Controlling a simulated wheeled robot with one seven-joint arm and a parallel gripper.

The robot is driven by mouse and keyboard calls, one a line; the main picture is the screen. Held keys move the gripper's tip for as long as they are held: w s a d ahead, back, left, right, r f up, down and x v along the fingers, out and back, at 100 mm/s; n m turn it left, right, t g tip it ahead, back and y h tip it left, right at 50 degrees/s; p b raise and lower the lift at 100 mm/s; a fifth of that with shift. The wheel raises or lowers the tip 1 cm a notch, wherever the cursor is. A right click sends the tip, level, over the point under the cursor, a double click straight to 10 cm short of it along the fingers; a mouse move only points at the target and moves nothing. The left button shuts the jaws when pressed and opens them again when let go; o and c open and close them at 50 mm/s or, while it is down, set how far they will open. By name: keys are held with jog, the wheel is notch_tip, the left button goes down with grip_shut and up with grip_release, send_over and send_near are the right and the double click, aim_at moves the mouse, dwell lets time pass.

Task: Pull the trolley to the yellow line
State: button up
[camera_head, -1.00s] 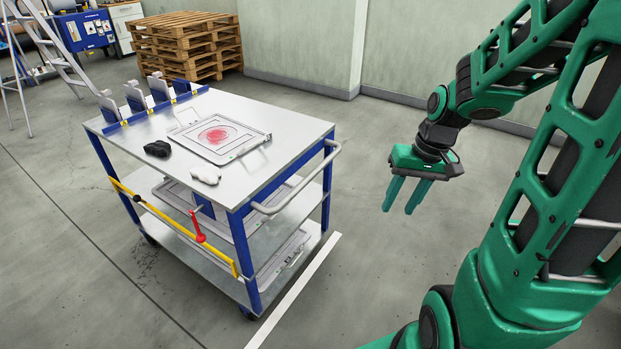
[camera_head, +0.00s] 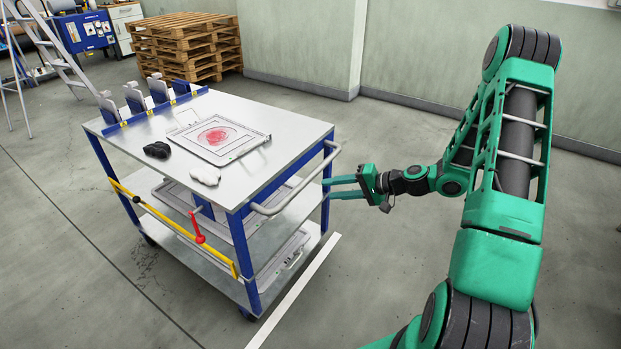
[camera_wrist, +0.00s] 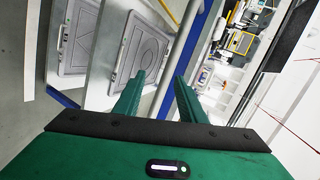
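The trolley (camera_head: 292,150) has a grey metal top, blue posts and lower shelves. Its grey tube handle (camera_head: 291,192) runs along the right side. My gripper (camera_head: 331,188) points left at the trolley's far right corner, with its fingertips close to the blue post and handle. In the wrist view my gripper (camera_wrist: 160,80) is open, and the handle (camera_wrist: 182,48) shows between the fingers; contact cannot be told. A white line (camera_head: 293,292) lies on the floor along the trolley's right side. I see no yellow line on the floor.
A yellow bar (camera_head: 165,221) with a red lever (camera_head: 197,228) crosses the trolley's near side. A framed tray (camera_head: 222,140) and small black and white items lie on top. Pallets (camera_head: 187,45) stand behind. The floor to the right is clear.

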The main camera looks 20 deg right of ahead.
aim_at(314, 177)
jog(key=w+a+f+m+t, duration=0.1)
jog(key=w, duration=0.3)
jog(key=w+a+f+m+t, duration=0.1)
jog(key=w, duration=0.3)
jog(key=w+a+m+t, duration=0.1)
jog(key=w, duration=0.3)
jog(key=shift+a+f+t, duration=0.3)
jog(key=shift+f+t, duration=0.1)
jog(key=shift+c, duration=0.2)
grip_shut()
